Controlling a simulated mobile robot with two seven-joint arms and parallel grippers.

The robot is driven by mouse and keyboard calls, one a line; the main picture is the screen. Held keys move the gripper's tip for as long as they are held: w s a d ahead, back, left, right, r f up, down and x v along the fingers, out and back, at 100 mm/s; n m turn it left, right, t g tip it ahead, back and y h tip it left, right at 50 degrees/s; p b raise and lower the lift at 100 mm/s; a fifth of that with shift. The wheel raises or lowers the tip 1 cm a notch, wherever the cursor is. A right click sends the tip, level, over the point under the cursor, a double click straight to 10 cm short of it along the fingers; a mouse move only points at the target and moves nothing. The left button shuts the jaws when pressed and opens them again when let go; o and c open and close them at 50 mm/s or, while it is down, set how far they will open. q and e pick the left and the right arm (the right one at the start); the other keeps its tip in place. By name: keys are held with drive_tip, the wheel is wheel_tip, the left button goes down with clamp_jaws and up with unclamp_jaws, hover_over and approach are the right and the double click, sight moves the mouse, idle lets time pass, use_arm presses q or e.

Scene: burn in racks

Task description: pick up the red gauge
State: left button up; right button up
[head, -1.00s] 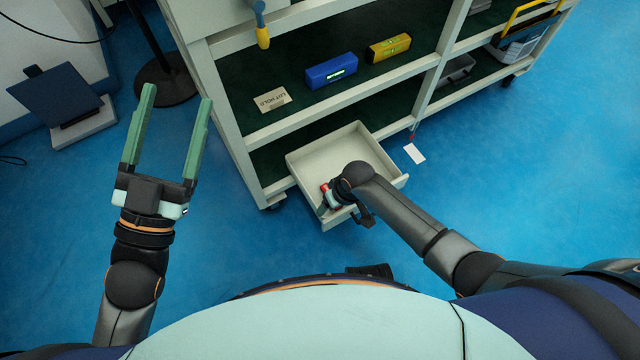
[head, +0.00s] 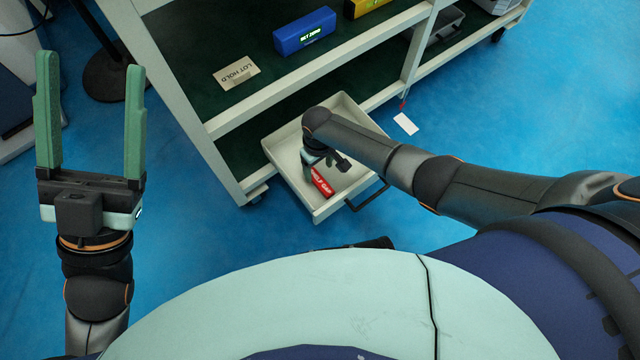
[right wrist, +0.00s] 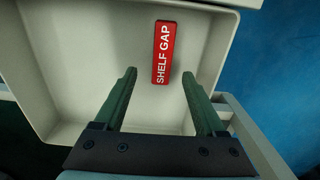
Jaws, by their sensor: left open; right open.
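The red gauge (head: 321,182), a small flat bar, lies in the open pale drawer (head: 356,118). In the right wrist view the red gauge (right wrist: 163,52) reads "SHELF GAP" and lies on the drawer floor. My right gripper (right wrist: 158,72) is open and empty, its green fingers apart, with the gauge seen between and beyond the fingertips. In the head view my right gripper (head: 322,160) is over the drawer, partly hidden by its own arm. My left gripper (head: 90,65) is open and empty, away to the left of the rack.
The rack (head: 205,140) stands behind the drawer. Its shelf holds a "LOT HOLD" card (head: 237,73), a blue block (head: 304,31) and a yellow block (head: 366,6). A white tag (head: 405,123) hangs right of the drawer. Blue floor is clear in front.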

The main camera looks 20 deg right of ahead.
sight(319, 180)
drive_tip(key=f+b, duration=0.2)
drive_tip(key=f, duration=0.1)
drive_tip(key=f+b, duration=0.1)
drive_tip(key=shift+s+f, duration=0.3)
drive_tip(key=shift+s, duration=0.05)
drive_tip(key=shift+f+b, duration=0.4)
drive_tip(key=shift+b, duration=0.1)
drive_tip(key=shift+r, duration=0.1)
clamp_jaws()
